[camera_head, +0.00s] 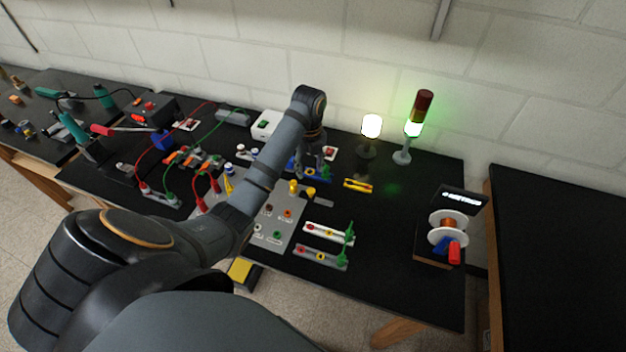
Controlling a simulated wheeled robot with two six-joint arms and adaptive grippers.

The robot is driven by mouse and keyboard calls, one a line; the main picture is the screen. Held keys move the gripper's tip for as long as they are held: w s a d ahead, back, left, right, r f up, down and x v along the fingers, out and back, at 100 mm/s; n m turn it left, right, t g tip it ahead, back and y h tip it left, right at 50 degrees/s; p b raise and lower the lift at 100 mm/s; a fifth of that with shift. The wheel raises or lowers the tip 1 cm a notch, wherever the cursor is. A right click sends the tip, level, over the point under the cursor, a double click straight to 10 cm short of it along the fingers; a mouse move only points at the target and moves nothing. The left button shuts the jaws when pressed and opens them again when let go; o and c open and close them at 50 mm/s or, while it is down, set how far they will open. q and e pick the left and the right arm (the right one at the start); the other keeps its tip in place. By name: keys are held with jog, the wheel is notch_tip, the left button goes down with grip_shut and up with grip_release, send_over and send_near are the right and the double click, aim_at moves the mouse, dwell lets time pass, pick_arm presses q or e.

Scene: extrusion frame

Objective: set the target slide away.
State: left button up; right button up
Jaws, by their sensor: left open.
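I cannot tell which piece is the target slide. A yellow slide-like piece (358,185) lies on the black table (390,230), right of my left gripper. A white bar (328,232) with a green clip and a grey bar (320,257) lie nearer the front. My left gripper (311,165) points down over a blue piece (318,174) at the back of the table; it is open. My wrist and the distance hide its fingertips in part, and I see nothing held. My right gripper is not in view.
A lit lamp (371,128) and a red-green signal tower (415,128) stand at the back. A spool stand (447,238) is at the right. Red and green wires, clips and a grey panel (285,220) crowd the left and middle. The table's right-centre is clear.

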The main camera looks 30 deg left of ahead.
aim_at(311, 190)
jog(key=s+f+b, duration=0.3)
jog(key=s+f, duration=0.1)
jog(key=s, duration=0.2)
pick_arm(q)
jog(key=f+b, duration=0.1)
jog(key=f, duration=0.1)
jog(key=f+b, duration=0.1)
jog(key=f, duration=0.2)
jog(key=w+f+b, duration=0.1)
jog(key=f, duration=0.1)
jog(key=shift+f, duration=0.15)
notch_tip(311, 190, down, 2)
jog(key=shift+f+b, duration=0.15)
jog(key=shift+b, duration=0.55)
jog(key=shift+s+f, duration=0.2)
jog(key=shift+f, duration=0.2)
jog(key=shift+c, duration=2.1)
grip_shut()
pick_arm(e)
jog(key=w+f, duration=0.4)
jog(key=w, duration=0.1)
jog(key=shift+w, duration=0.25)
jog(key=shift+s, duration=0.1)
